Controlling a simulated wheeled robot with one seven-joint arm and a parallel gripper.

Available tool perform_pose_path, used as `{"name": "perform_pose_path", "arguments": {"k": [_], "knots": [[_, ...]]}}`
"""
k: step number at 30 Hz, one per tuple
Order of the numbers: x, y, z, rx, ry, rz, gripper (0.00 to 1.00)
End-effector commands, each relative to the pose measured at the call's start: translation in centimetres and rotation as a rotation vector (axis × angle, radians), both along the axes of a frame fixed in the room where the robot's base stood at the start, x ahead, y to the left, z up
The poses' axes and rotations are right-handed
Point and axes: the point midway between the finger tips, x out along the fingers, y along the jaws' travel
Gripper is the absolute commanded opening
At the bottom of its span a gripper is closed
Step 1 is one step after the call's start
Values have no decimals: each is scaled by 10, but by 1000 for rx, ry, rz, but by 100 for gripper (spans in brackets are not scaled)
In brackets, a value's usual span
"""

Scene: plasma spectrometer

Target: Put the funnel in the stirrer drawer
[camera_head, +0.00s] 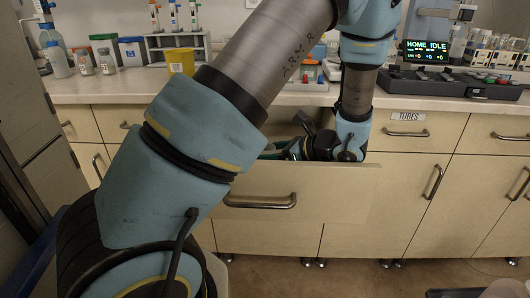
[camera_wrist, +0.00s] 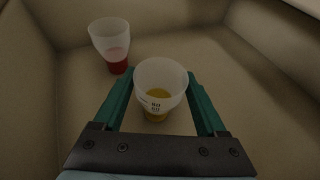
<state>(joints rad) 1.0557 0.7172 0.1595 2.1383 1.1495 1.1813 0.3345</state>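My gripper (camera_wrist: 160,90) is down inside an open drawer (camera_head: 310,190), whose front panel is pulled out below the counter. In the wrist view its green fingers stand apart on either side of a clear tapered cup with amber contents (camera_wrist: 157,85) and printed marks. The fingers look open, with narrow gaps beside the cup; contact is not clear. A second clear cup with red contents (camera_wrist: 115,55) stands apart, farther back left in the drawer. No funnel is recognizable in either view, and no stirrer label is readable. My arm hides much of the drawer in the head view.
A yellow cup (camera_head: 180,61), bottles and a rack (camera_head: 178,45) stand on the counter at left. An instrument with a "HOME IDLE" screen (camera_head: 426,51) and vials are at right. A closed drawer labelled TUBES (camera_head: 407,131) adjoins the open one. The drawer walls (camera_wrist: 28,70) enclose my gripper.

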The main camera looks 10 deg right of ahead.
Motion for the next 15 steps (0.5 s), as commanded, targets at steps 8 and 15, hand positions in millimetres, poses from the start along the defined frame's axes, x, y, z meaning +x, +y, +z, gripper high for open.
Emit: {"name": "perform_pose_path", "arguments": {"k": [8,15], "knots": [[0,0,0,0,0,0,97],[0,0,5,-2,0,-1,97]]}}
